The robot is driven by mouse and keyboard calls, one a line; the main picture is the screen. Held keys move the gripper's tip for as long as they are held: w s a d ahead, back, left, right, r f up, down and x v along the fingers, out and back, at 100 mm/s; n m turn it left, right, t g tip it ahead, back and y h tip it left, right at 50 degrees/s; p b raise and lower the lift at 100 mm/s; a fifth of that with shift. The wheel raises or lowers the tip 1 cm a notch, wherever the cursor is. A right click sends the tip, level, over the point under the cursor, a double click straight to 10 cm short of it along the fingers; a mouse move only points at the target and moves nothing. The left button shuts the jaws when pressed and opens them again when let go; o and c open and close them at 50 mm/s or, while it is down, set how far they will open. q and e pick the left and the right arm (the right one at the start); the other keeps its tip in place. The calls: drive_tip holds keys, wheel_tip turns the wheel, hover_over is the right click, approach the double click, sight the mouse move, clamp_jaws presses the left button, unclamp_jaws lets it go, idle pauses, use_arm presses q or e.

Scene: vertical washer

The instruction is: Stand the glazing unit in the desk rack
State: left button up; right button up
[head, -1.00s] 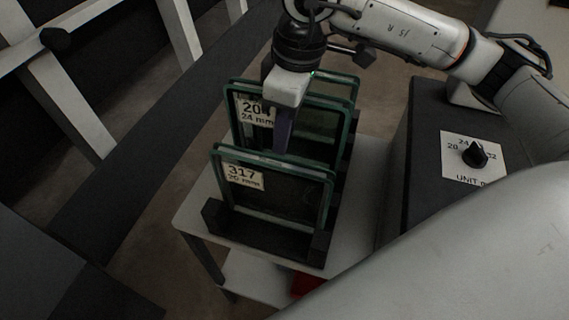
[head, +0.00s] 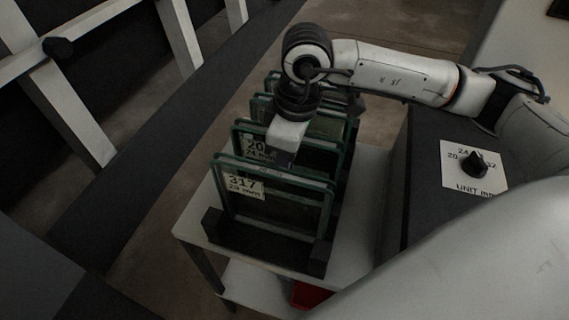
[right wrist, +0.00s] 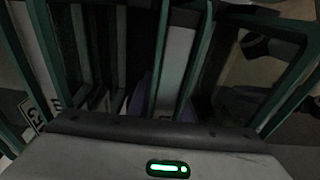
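The glazing unit labelled 204, 24 mm (head: 257,149), a green-edged glass pane, stands upright behind the unit labelled 317 (head: 245,187) in the black rack (head: 262,244). My right gripper (head: 282,158) points down at its top edge, with one purple finger on its near face. The other finger is hidden behind the glass. The grip appears shut on unit 204. In the right wrist view the purple finger (right wrist: 140,98) lies beside a pane edge. The bottom of unit 204 is hidden, so I cannot tell whether it is seated. My left gripper is not in view.
More glass units (head: 312,120) stand behind, close together. The rack is on a white table (head: 358,215) with a red object (head: 310,295) below. A dark cabinet with a dial (head: 474,163) is on the right. A dark beam and white frame are on the left.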

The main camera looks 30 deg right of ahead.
drive_tip(key=o, duration=0.4)
drive_tip(key=r, duration=0.8)
drive_tip(key=s+d+r, duration=0.1)
drive_tip(key=r, duration=0.3)
drive_tip(key=shift+s+r, duration=0.1)
